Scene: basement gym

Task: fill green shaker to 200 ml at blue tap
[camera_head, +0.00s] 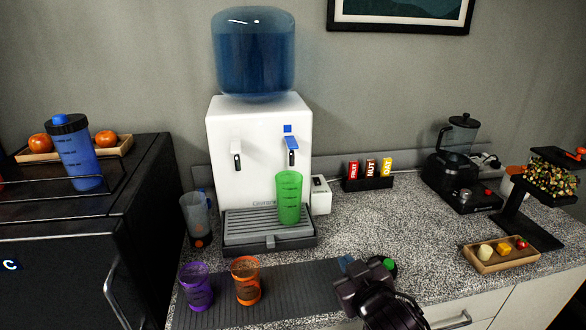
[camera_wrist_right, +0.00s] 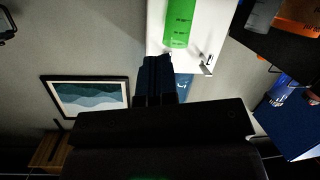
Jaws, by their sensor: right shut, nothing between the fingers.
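The green shaker (camera_head: 289,197) stands upright on the drip tray (camera_head: 250,236) of the white dispenser (camera_head: 245,125), directly below the blue tap (camera_head: 291,146). Dark marks show on its side; I cannot make out a water level. It also shows upside down in the right wrist view (camera_wrist_right: 180,22). My right gripper (camera_head: 347,268) is low over the counter, to the right of and nearer than the shaker, apart from it. Its fingers (camera_wrist_right: 156,72) are together and empty. My left gripper is not in view.
A purple cup (camera_head: 195,287) and an orange cup (camera_head: 246,280) stand on the dark mat (camera_head: 310,285). A grey shaker (camera_head: 196,220) is left of the dispenser. A packet rack (camera_head: 368,182) and food tray (camera_head: 500,254) are right.

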